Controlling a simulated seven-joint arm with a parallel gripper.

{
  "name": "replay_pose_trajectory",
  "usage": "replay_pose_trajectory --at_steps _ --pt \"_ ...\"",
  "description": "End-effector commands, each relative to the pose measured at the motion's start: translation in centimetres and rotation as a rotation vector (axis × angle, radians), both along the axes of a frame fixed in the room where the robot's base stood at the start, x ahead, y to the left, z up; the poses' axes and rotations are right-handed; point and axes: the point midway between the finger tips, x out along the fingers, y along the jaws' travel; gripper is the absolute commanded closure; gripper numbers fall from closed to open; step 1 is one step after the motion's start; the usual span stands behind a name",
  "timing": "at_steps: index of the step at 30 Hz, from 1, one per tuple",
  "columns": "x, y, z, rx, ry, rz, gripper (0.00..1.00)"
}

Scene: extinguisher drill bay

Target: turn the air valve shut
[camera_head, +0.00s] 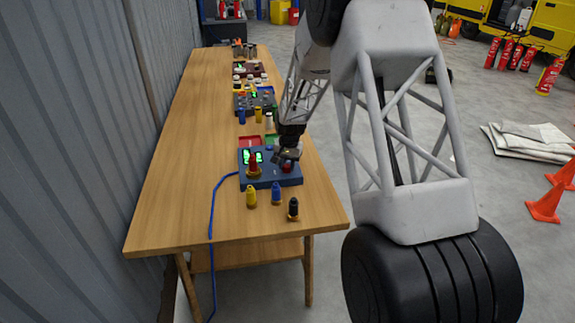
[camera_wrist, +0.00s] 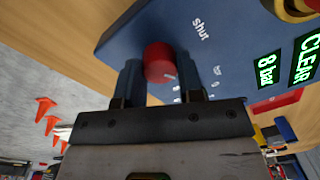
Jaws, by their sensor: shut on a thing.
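The blue valve box (camera_head: 262,181) sits on the near end of the wooden table. Its air valve has a round red knob (camera_wrist: 158,61), also visible in the head view (camera_head: 288,168) under my gripper. My gripper (camera_head: 287,160) is shut on the knob; in the wrist view its two fingers (camera_wrist: 158,80) stand on either side of it. A pale mark shows on the knob's edge, pointing to the lower right in the wrist view. The word "shut" (camera_wrist: 200,30) is printed on the box to the knob's upper right. Small markings lie below it, partly hidden by a finger.
Green displays (camera_wrist: 307,58) on the box read "CLEAR" and "8 bar". A red part on a yellow base (camera_head: 253,167) stands on the box. Yellow (camera_head: 251,197), blue (camera_head: 276,193) and black (camera_head: 293,209) pieces stand in front. A blue hose (camera_head: 211,215) runs off the table.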

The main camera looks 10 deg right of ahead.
Motion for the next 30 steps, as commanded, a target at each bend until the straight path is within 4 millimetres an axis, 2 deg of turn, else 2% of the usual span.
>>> replay_pose_trajectory --at_steps 30 --pt "0.05 0.13 0.06 0.000 0.002 0.923 0.89"
